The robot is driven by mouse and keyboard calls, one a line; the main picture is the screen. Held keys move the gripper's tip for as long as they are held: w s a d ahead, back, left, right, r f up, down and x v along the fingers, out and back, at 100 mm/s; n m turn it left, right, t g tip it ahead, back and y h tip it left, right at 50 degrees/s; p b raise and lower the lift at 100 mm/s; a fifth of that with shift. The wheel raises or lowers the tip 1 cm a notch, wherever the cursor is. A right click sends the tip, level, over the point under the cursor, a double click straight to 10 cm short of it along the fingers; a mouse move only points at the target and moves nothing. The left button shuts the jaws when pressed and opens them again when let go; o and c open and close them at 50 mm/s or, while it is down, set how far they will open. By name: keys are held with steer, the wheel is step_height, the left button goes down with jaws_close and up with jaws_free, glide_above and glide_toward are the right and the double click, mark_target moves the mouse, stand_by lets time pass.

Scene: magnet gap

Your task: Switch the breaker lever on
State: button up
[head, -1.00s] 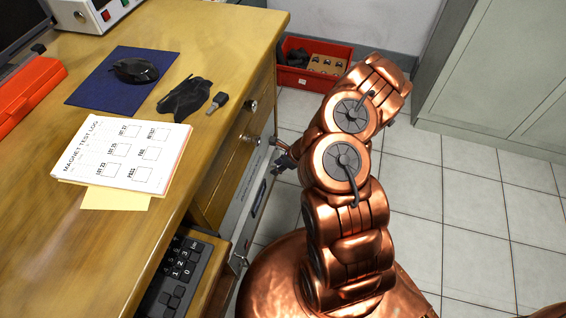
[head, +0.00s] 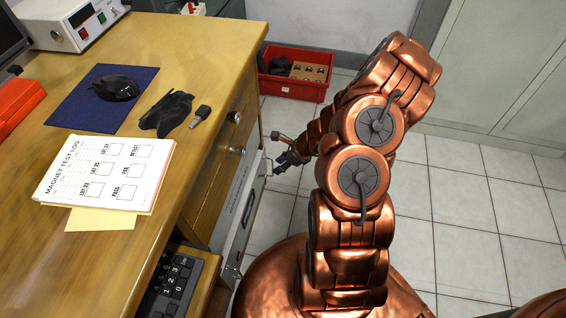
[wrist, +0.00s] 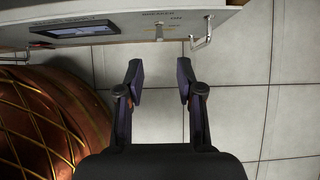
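The grey panel (wrist: 120,30) with a dark display (wrist: 75,29) runs across the top of the wrist view. A small pale lever (wrist: 159,33) sticks out from its lower edge, beside faint lettering that seems to read BREAKER and ON. My gripper (wrist: 160,80) is open and empty, its two dark fingers pointing at the panel with the lever ahead, roughly centred between them and apart from them. In the head view the panel (head: 236,205) sits on the desk's side, and my gripper (head: 287,161) is just right of it. The lever is too small to tell there.
A metal bracket handle (wrist: 203,36) juts from the panel right of the lever. A red crate (head: 296,86) stands on the floor behind. Tiled floor right of my arm is clear.

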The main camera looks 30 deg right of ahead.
steer(key=shift+s+d+r, duration=0.25)
steer(key=shift+s+r, duration=0.1)
steer(key=shift+r, duration=0.25)
